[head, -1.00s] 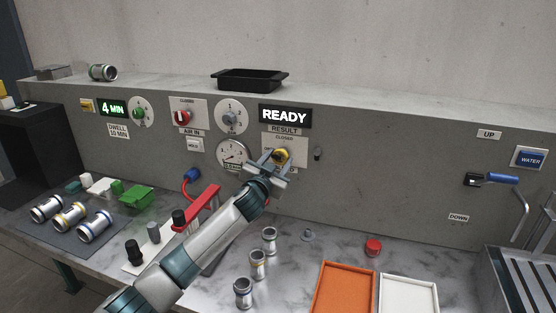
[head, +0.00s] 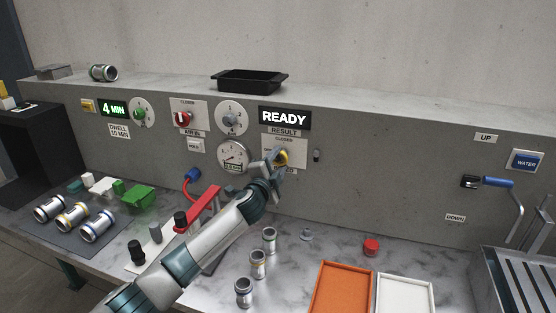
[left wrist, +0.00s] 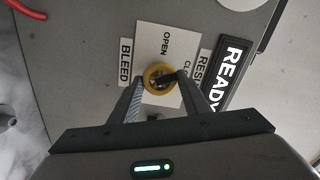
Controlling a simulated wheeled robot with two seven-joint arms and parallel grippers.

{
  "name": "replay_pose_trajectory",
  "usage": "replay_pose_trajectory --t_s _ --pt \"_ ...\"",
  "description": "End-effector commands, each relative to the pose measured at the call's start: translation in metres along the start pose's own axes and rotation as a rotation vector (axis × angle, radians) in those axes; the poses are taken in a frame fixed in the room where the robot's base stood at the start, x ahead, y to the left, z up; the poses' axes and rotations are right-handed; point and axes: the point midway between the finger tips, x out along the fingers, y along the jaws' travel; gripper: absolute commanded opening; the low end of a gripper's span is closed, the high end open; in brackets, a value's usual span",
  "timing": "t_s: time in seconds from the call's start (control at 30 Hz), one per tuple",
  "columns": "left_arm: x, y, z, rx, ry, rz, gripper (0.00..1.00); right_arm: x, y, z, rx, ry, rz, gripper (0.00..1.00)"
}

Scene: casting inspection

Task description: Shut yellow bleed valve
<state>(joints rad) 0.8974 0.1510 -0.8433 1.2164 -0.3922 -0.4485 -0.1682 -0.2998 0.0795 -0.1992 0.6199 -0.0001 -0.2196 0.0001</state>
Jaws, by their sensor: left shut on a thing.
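The yellow bleed valve (head: 283,157) is a round yellow knob on a white plate on the grey panel, below the READY display. In the left wrist view the yellow knob (left wrist: 159,77) shows as a ring with a dark bar across it, between the labels OPEN and CLOSED, the latter partly covered. My left gripper (head: 275,161) is at the knob, and in the left wrist view its two fingers (left wrist: 158,84) are shut on it from both sides. The gripper hides part of the plate in the head view. My right gripper is not in view.
A pressure gauge (head: 233,155) and a red air-in knob (head: 182,118) are to the left on the panel. Below, a red lever (head: 204,205), several metal castings (head: 258,264), an orange tray (head: 317,298) and a white tray (head: 378,304) are on the bench. A blue-handled water lever (head: 497,181) is at right.

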Motion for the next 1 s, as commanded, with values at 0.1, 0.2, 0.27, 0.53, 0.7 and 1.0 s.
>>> replay_pose_trajectory --t_s 0.1,0.2,0.27,0.53,0.7,1.0 --pt "0.0 0.0 0.0 0.113 -0.001 0.001 0.21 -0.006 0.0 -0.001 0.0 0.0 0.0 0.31" --pt "0.0 0.0 0.0 0.206 -0.001 0.002 0.21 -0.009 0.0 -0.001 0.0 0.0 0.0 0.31" --pt "0.0 0.0 0.0 0.259 -0.001 0.002 0.21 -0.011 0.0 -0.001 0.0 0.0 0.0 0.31" --pt "0.0 0.002 0.0 0.447 0.0 0.002 0.21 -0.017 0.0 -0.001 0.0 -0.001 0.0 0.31" --pt "0.0 0.002 0.0 0.514 0.0 0.002 0.21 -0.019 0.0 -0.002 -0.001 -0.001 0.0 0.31" --pt "0.0 0.003 0.0 0.546 0.001 0.002 0.21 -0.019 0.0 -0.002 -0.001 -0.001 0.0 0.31"
